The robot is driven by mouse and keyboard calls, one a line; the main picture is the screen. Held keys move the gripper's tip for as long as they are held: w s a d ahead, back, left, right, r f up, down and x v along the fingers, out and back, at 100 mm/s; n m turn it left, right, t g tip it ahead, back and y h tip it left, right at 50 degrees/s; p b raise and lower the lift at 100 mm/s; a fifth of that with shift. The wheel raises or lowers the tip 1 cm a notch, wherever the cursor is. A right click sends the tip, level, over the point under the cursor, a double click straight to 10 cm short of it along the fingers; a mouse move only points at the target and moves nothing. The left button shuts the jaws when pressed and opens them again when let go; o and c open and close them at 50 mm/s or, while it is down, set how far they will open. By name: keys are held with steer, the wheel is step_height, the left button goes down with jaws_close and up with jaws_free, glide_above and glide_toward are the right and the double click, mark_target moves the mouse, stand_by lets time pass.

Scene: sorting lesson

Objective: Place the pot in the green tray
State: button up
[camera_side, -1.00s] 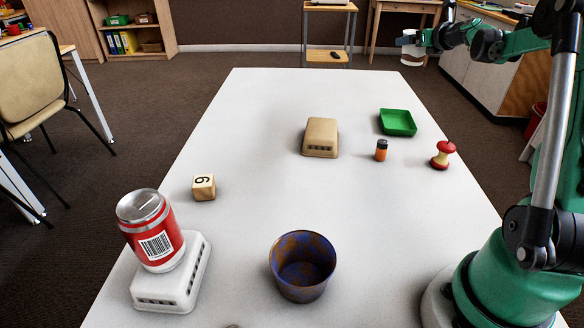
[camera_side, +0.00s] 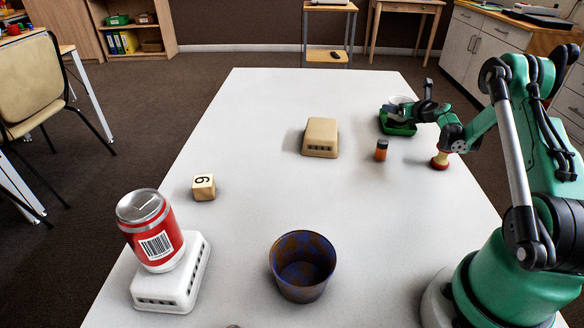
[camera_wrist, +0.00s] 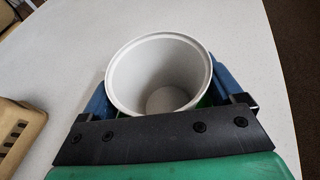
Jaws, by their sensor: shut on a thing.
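A white, open-topped pot (camera_side: 399,100) is at the far right of the table in the side view. My gripper (camera_side: 404,111) is shut on it, and its blue fingers lie on either side of the pot in the wrist view. The pot's pale empty inside (camera_wrist: 162,78) faces the wrist camera. The green tray (camera_side: 400,130) is directly under the pot and gripper and partly hidden by them. A sliver of green shows beside the pot in the wrist view. I cannot tell whether the pot touches the tray floor.
An apple core (camera_side: 440,160) and an orange jar with a dark lid (camera_side: 381,151) stand near the tray. A tan block (camera_side: 320,137) is to the left. A numbered cube (camera_side: 203,187), a red can (camera_side: 153,240) on a white block (camera_side: 187,282), and a blue-brown bowl (camera_side: 302,282) are nearer.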

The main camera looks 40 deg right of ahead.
steer(key=o, duration=0.9)
steer(key=shift+f, duration=0.1)
